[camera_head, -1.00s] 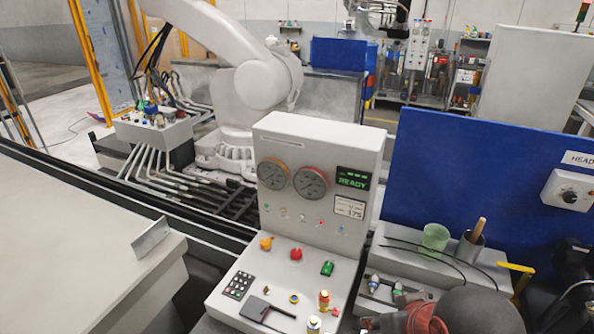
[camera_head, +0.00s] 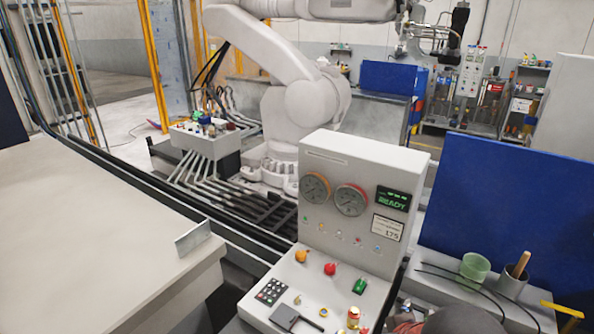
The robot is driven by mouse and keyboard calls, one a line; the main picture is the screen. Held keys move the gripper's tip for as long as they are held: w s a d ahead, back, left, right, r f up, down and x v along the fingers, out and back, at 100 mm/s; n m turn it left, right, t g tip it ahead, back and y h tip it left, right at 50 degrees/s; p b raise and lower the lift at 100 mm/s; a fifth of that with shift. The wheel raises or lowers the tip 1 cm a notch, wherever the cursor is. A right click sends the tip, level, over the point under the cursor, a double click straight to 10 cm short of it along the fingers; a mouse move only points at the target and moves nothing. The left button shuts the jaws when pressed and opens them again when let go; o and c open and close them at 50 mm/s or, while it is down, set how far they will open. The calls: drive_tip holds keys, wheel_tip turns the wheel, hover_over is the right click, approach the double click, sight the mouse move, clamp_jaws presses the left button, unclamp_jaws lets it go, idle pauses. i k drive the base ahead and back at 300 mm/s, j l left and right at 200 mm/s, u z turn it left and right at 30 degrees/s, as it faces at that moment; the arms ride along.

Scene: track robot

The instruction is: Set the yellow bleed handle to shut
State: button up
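A yellow bar handle (camera_head: 562,310) shows at the lower right edge in the head view, beside the grey ledge. Its far part runs out of the picture, so its full setting is hard to tell. No label on it is readable. A rounded dark grey shape with some red is cut off at the bottom edge; I cannot tell what it is. My gripper is not in view.
A light grey control console (camera_head: 347,190) with gauges, a green READY display (camera_head: 392,199) and coloured knobs stands at centre. A green cup (camera_head: 474,267) and a grey holder (camera_head: 511,282) stand on the ledge before a blue panel (camera_head: 510,205). A pale worktop (camera_head: 90,230) fills the left.

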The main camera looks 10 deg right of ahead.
sight(577, 316)
drive_tip(key=z, duration=2)
